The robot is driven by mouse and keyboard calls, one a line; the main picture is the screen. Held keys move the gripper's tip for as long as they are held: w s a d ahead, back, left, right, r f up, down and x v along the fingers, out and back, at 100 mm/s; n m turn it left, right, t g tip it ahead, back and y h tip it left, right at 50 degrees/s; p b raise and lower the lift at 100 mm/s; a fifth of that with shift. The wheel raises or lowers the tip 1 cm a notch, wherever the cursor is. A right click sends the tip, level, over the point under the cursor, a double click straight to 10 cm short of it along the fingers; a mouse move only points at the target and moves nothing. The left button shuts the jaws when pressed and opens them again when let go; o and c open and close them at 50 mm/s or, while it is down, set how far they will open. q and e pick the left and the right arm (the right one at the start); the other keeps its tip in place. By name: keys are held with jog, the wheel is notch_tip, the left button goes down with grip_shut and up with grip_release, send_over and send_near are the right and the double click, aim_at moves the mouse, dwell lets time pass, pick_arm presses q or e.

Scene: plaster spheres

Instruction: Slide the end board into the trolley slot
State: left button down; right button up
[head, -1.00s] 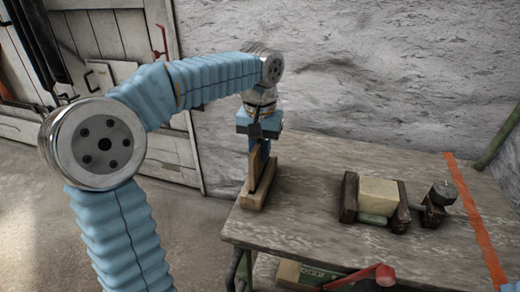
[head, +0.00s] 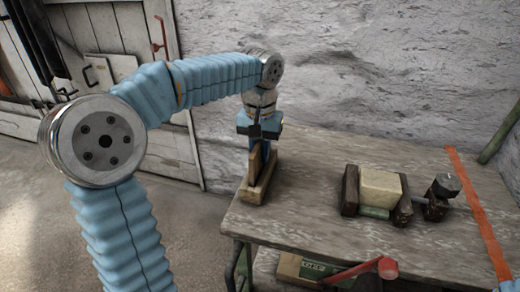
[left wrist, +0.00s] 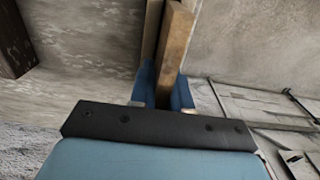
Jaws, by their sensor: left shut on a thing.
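My left gripper (head: 257,145) points down at the table's left end and is shut on the end board (head: 255,166), a thin upright brown board. The board stands in a low wooden holder (head: 252,196); I cannot tell how deep it sits. In the left wrist view the board (left wrist: 176,45) runs up from between the blue fingers (left wrist: 163,88). What seems to be the trolley (head: 403,212) is at the table's right: dark wooden end pieces around a cream block (head: 381,188), with a green cylinder (head: 375,212) in front. Its slot is not clear. My right gripper is out of view.
A dark block with a round metal knob (head: 446,186) stands right of the trolley. An orange strip (head: 477,215) crosses the table (head: 300,215) farther right. The tabletop between holder and trolley is clear. A rough wall (head: 380,70) rises behind.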

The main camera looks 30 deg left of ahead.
pick_arm(q)
jog(key=shift+f+b, duration=0.4)
jog(key=shift+f, duration=0.3)
jog(key=c, duration=1)
grip_release()
notch_tip(320, 180, up, 4)
jog(key=p, duration=0.4)
